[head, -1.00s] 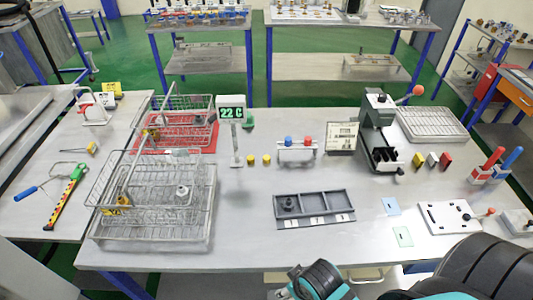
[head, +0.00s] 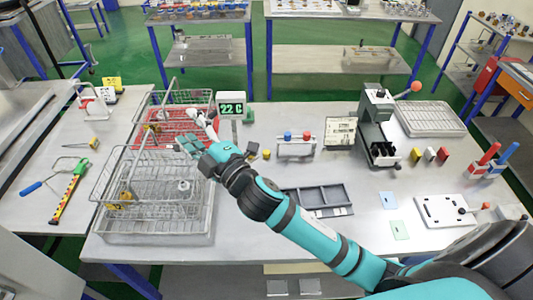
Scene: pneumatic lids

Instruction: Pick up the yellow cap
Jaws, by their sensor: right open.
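Two small yellow caps stand on the table right of the display post. My right gripper (head: 194,132) is open and points left, over the area between the wire baskets. It lies left of both caps, past them, and I see nothing held in it. The wrist passes close to the caps in the picture; its height above the table is hard to tell. My left gripper is not in view.
The front wire basket (head: 120,225) and the red mat (head: 160,142) with a rear basket lie by the right gripper. A 22 C display (head: 231,105) stands behind it. My right arm covers part of the grey compartment tray (head: 345,197).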

